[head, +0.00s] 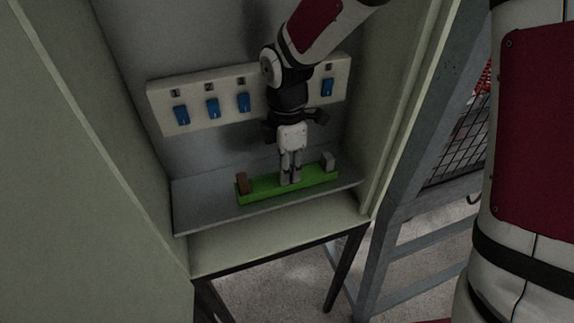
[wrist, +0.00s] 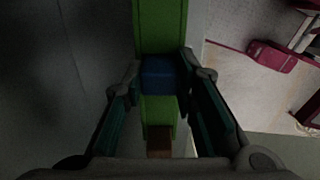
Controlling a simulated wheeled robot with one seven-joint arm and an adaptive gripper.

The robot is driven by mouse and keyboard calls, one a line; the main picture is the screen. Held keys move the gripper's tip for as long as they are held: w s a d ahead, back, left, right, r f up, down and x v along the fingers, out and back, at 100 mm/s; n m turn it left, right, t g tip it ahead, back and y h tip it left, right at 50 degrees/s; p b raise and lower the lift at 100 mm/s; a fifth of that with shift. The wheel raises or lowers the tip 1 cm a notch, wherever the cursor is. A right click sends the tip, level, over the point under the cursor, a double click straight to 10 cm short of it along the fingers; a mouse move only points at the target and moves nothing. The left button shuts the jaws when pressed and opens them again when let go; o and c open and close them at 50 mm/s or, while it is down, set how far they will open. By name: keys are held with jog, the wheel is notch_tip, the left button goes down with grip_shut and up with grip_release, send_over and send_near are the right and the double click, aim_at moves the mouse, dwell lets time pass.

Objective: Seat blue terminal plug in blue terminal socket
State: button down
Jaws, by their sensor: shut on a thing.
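The blue terminal plug (wrist: 160,75) is a small dark blue block. In the wrist view it sits between my fingertips, over the green strip (wrist: 162,28). My gripper (head: 290,184) points down at the middle of the green strip (head: 262,188) in the head view and is shut on the plug, which the fingers hide there. I cannot tell whether the plug touches the strip. A pale panel (head: 197,89) on the back wall carries several blue pieces, one of them at the left (head: 181,115), with small dark fittings above. Which one is the blue terminal socket I cannot tell.
A brown block (head: 242,184) stands at the strip's left end and a grey block (head: 328,161) at its right end. The strip lies on a grey shelf (head: 200,207) inside a cabinet with side walls. My arm hides part of the panel.

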jog(key=c, duration=1.3)
grip_release()
jog(key=shift+f, duration=0.1)
notch_tip(320, 180, up, 12)
jog(key=b, duration=0.2)
jog(key=s+d+r+m+t, duration=0.2)
jog(key=s+d+r+m, duration=0.1)
jog(key=s+d+m, duration=0.5)
jog(key=s+d+r+m+t, duration=0.3)
jog(key=s+d+m, duration=0.5)
jog(key=m, duration=0.5)
jog(key=shift+s+r+t, duration=0.3)
jog(key=shift+s+r, duration=0.05)
jog(key=shift+r, duration=0.05)
